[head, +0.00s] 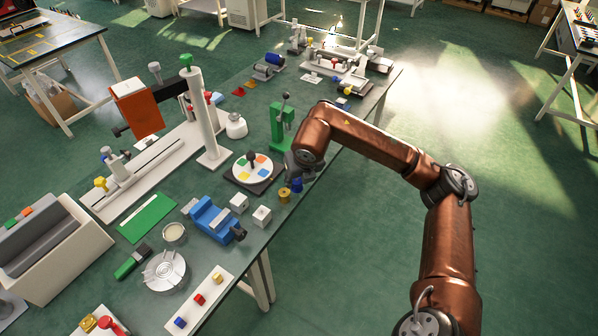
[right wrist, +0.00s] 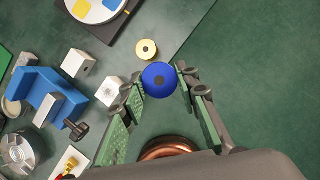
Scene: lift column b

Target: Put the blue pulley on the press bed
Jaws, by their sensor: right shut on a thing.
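The blue pulley (head: 297,186) is a small round blue piece. The green press (head: 282,128), with a dark lever on top, stands behind the gripper near the same edge. Its bed is too small to make out clearly. My left gripper is not in view.
A yellow pulley (head: 284,195) stands beside the blue one. A round plate with coloured squares (head: 252,167) lies left of my gripper. Two white blocks (head: 261,216) and a blue vise (head: 215,219) stand nearer. Open floor lies right of the table.

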